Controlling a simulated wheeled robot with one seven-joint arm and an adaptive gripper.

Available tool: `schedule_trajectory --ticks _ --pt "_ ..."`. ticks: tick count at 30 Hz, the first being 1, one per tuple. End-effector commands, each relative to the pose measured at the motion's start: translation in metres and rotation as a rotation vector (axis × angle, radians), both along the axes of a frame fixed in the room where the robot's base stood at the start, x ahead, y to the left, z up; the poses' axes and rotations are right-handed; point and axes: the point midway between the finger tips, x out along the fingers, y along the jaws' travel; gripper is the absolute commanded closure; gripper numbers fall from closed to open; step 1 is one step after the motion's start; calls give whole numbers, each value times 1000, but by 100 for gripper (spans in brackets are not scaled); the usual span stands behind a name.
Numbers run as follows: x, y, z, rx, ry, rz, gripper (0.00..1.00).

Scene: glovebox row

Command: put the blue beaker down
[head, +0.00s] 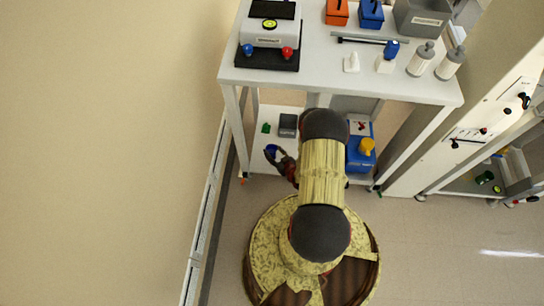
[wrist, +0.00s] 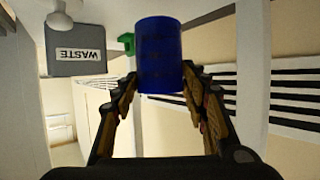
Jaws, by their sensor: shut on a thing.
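The blue beaker (wrist: 160,55) is between the two fingers of my gripper (wrist: 160,80) in the wrist view, and the gripper is shut on it. In the head view the beaker (head: 271,150) shows as a small blue shape at the front left of the lower shelf (head: 262,162). My gripper (head: 281,160) is beside it, partly hidden by my arm. I cannot tell whether the beaker's base touches the shelf.
On the lower shelf a grey box (head: 288,121), labelled WASTE in the wrist view (wrist: 75,58), stands beside a small green object (head: 266,128). A blue box (head: 360,157) with a yellow item (head: 367,146) is on the right. The white table top (head: 330,78) overhangs the shelf.

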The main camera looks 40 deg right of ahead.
Motion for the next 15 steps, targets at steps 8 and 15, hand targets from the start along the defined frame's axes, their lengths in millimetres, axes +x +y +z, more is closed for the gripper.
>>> schedule_trajectory --ticks 8,15 --pt "13 -2 -17 1 -1 0 76" --pt "11 -2 -45 1 0 -1 76"
